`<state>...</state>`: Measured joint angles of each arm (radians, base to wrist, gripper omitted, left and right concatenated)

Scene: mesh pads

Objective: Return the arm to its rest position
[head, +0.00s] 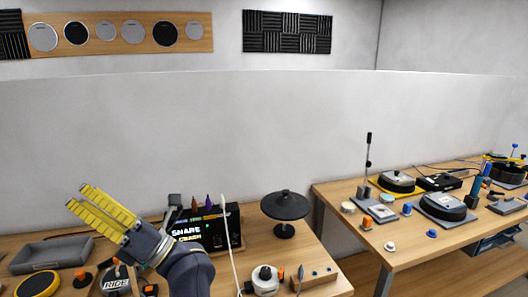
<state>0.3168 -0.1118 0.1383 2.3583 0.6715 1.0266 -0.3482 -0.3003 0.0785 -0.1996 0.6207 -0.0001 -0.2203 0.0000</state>
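My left gripper (77,196) is at the lower left of the head view, raised in front of the left bench, with its yellow ribbed fingers pointing up and to the left. The two fingers lie side by side, and this angle does not show how wide the gap between them is. I see no object held at the fingertips. My dark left wrist and forearm run down to the bottom edge and hide part of the bench. My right gripper is not in view.
A grey tray (45,258), a yellow-rimmed pad (37,284), a black box with lit lettering (222,228) and a black cymbal-like disc on a stand (286,205) are on the left bench. The right bench (345,197) holds several pads.

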